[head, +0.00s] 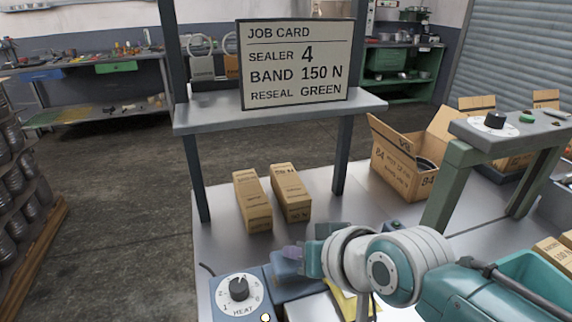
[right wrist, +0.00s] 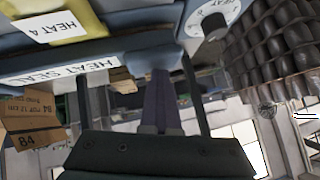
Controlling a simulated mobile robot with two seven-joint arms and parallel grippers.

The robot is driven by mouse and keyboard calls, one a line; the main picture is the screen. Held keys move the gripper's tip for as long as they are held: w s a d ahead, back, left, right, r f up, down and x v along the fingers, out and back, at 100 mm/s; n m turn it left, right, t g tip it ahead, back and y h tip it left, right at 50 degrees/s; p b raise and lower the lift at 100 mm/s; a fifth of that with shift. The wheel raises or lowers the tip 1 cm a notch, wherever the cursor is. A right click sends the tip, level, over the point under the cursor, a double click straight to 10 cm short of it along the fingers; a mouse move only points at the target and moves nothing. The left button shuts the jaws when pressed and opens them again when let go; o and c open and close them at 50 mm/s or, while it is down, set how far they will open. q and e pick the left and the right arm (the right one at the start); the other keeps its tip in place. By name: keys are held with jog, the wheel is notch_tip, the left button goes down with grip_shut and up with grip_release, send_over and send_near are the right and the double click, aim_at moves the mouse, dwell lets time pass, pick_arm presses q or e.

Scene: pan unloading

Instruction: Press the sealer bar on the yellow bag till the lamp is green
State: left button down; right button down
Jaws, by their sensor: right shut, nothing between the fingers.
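The blue heat sealer (head: 222,287) sits at the front of the bench, with a white heat dial (head: 239,291) on it. Its blue bar, labelled "HEAT SEAL" (right wrist: 65,76), shows in the right wrist view. The yellow bag (head: 357,304) is mostly hidden behind my right arm; it also shows in the right wrist view (right wrist: 60,28), with a "HEAT 4" label. My right gripper (head: 291,252) is shut and empty, over the sealer; its purple fingers show in the right wrist view (right wrist: 160,100). Contact with the bar cannot be told. A small white round spot (head: 265,318) may be the lamp. My left gripper is out of view.
A job card (head: 296,64) on the shelf reads sealer 4, band 150 N, reseal green. Two cardboard boxes (head: 252,201) (head: 290,192) stand behind the sealer. An open carton (head: 400,172) and a green stand (head: 498,140) with a dial are at the right.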

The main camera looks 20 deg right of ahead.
jog(key=shift+s+f, duration=0.5)
jog(key=shift+f, duration=0.5)
jog(key=shift+w+a, duration=0.1)
jog(key=shift+w, duration=0.05)
dwell(0.7)
dwell(0.3)
jog(key=shift+w+r, duration=0.1)
jog(key=shift+r, duration=0.1)
jog(key=r+p, duration=0.1)
jog(key=r, duration=0.1)
jog(key=r+p, duration=0.2)
jog(key=w+r+p, duration=0.1)
jog(key=r+p, duration=0.1)
jog(key=shift+r, duration=0.3)
jog(key=a+p+v, duration=0.1)
jog(key=a+v, duration=0.1)
jog(key=v, duration=0.7)
jog(key=shift+s+d+p, duration=0.2)
jog(key=shift+s+p, duration=0.1)
jog(key=shift+p, duration=0.1)
